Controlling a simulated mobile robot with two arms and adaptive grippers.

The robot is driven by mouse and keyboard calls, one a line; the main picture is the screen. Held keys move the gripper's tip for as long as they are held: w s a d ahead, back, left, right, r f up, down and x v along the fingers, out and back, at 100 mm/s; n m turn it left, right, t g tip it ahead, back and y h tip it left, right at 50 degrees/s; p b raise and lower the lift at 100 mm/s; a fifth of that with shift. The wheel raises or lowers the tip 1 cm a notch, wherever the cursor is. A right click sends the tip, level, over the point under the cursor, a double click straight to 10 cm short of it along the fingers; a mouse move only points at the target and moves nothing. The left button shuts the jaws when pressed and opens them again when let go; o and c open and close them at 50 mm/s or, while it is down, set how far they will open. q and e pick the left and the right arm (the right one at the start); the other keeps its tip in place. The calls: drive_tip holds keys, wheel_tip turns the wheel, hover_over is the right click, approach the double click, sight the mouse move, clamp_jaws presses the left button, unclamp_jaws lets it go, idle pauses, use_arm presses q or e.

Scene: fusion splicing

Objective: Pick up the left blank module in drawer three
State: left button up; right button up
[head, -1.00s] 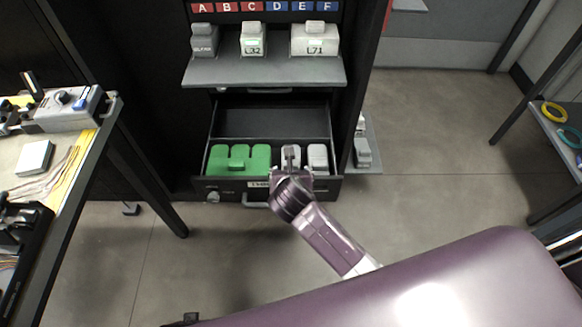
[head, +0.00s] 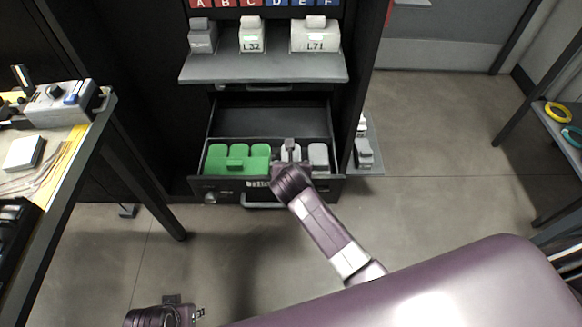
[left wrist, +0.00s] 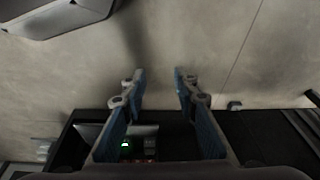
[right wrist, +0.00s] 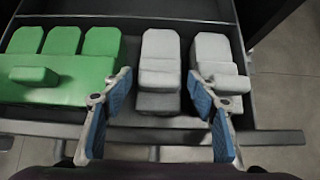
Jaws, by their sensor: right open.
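In the open drawer (head: 208,182), two light-grey blank modules stand right of the green modules. The left blank module (right wrist: 160,62) shows in the right wrist view between and ahead of my right gripper's fingers; the right blank module (right wrist: 214,62) is close beside it. In the head view the left one (head: 296,154) is partly hidden by my right gripper (head: 290,151). My right gripper (right wrist: 165,92) is open, with its right fingertip near the right module; I cannot tell whether it touches. My left gripper (left wrist: 160,76) is open and empty above the floor.
Green modules (right wrist: 62,72) fill the drawer's left part. A shelf (head: 262,69) with several grey modules is above. A workbench (head: 62,190) stands at the left. A side tray (head: 372,143) is right of the cabinet. The floor in front is clear.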

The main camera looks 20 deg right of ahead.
drive_tip(key=shift+w+d+f, duration=0.1)
drive_tip(key=shift+w+f, duration=0.25)
drive_tip(key=c, duration=1)
use_arm(q)
drive_tip(key=shift+r, duration=0.85)
drive_tip(key=shift+w, duration=0.1)
use_arm(e)
drive_tip(key=shift+r, duration=0.1)
